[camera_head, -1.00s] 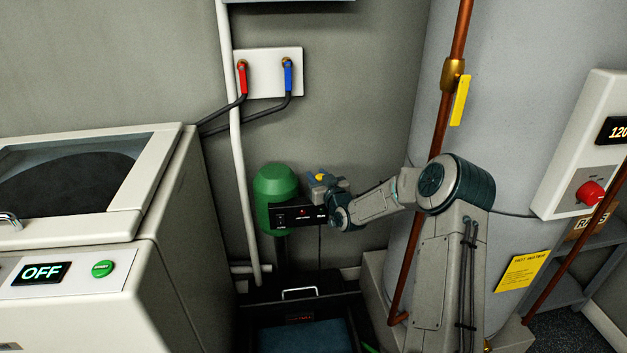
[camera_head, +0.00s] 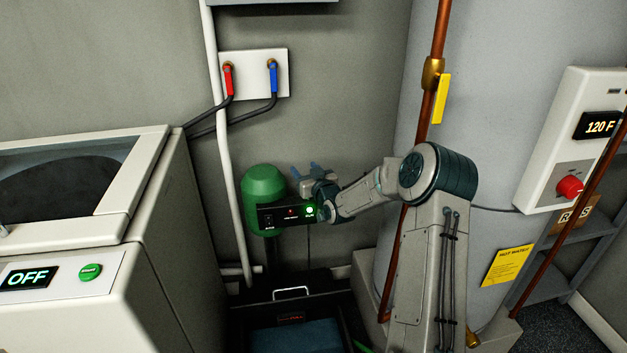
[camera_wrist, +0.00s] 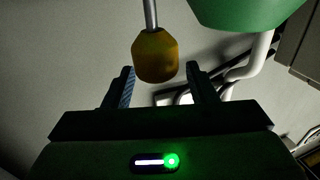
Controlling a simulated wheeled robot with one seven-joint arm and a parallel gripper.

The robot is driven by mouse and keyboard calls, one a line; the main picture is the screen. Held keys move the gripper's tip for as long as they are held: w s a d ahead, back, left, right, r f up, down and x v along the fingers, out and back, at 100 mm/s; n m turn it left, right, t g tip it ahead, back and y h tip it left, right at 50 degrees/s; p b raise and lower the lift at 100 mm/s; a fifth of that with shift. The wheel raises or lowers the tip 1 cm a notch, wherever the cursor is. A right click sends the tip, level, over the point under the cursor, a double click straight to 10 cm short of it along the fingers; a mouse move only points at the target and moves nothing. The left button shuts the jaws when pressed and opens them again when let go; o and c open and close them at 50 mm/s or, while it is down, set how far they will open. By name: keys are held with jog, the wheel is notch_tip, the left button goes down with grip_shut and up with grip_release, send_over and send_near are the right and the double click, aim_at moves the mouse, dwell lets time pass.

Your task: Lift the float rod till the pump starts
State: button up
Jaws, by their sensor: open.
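In the wrist view a yellow knob (camera_wrist: 155,56) on a thin metal rod (camera_wrist: 151,14) appears at or just beyond the gap between the fingertips (camera_wrist: 160,70). No grip on it shows. The knob is not distinguishable in the head view.
The black sump opening (camera_head: 295,337), with a pale handle (camera_head: 291,291), lies below the pump. A white washer (camera_head: 85,232) reading OFF stands left. A white pipe (camera_head: 226,130) runs near the pump. A large grey tank (camera_head: 480,130) and copper pipe (camera_head: 428,110) are right.

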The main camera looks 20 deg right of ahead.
jog(key=s+d, duration=0.2)
jog(key=s, duration=1.1)
jog(key=shift+d, duration=0.25)
